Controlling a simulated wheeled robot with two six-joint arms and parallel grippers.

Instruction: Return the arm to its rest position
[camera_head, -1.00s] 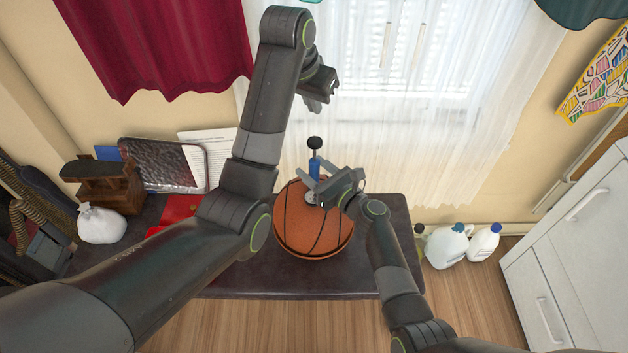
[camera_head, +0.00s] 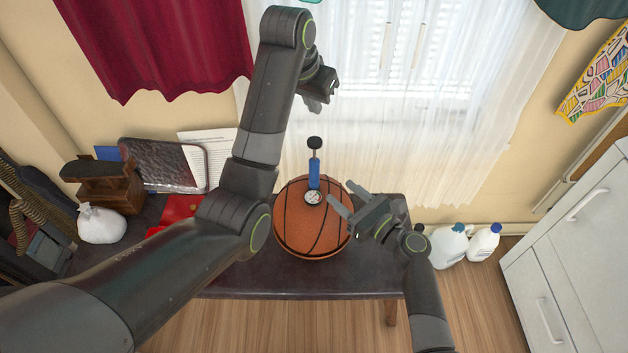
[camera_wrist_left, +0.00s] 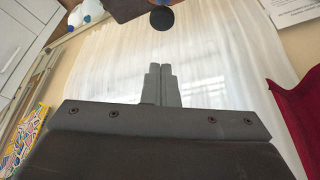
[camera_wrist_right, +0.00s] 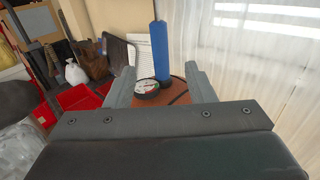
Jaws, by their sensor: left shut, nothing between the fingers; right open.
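My right gripper (camera_head: 344,202) is open and empty beside the right side of an orange basketball (camera_head: 300,232). A blue hand pump (camera_head: 314,172) with a black knob and a round gauge stands upright on top of the ball. In the right wrist view the pump (camera_wrist_right: 162,50) and gauge (camera_wrist_right: 146,87) appear beyond and between the spread fingers, apart from them. My left gripper (camera_head: 322,103) is raised in front of the curtain, above and behind the pump. Its fingers are together with nothing between them, as the left wrist view (camera_wrist_left: 160,70) shows.
The ball sits on a dark table (camera_head: 310,279). To its left are a red tray (camera_head: 178,208), a wooden box (camera_head: 106,186), a white bag (camera_head: 101,225) and a dark textured panel (camera_head: 163,163). White jugs (camera_head: 447,246) stand on the floor right of the table, before a white cabinet (camera_head: 570,270).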

